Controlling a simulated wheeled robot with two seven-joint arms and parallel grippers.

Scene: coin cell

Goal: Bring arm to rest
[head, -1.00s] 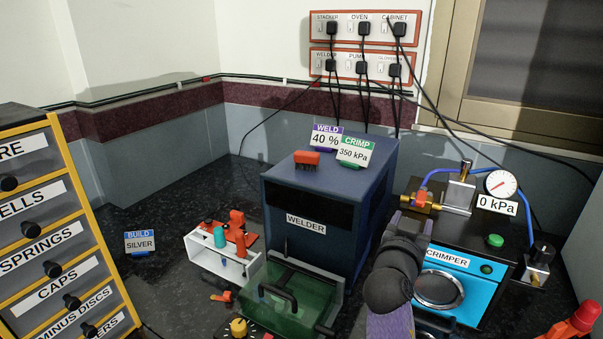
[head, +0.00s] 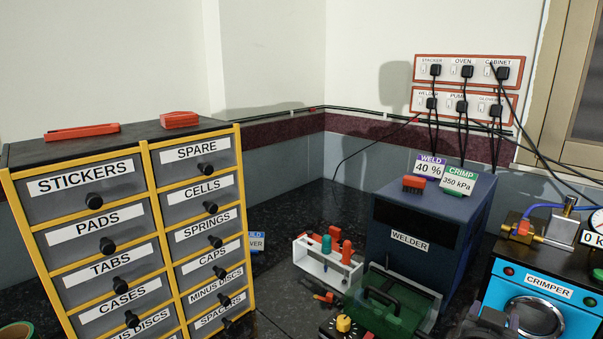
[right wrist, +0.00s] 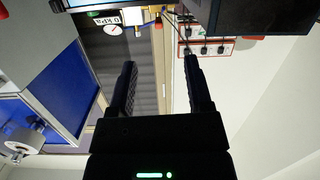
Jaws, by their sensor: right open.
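My right gripper (right wrist: 160,64) is open in the right wrist view, with its two black fingers apart and nothing between them. In the head view only a dark part of my right arm shows at the bottom right edge, in front of the blue crimper (head: 535,290). My left gripper is in neither view.
A drawer cabinet (head: 102,246) fills the left. The blue welder (head: 410,240) stands right of centre, with a white tool rack (head: 325,267) and a green clear cover (head: 385,312) before it. Red socket panels (head: 470,68) hang behind, trailing cables.

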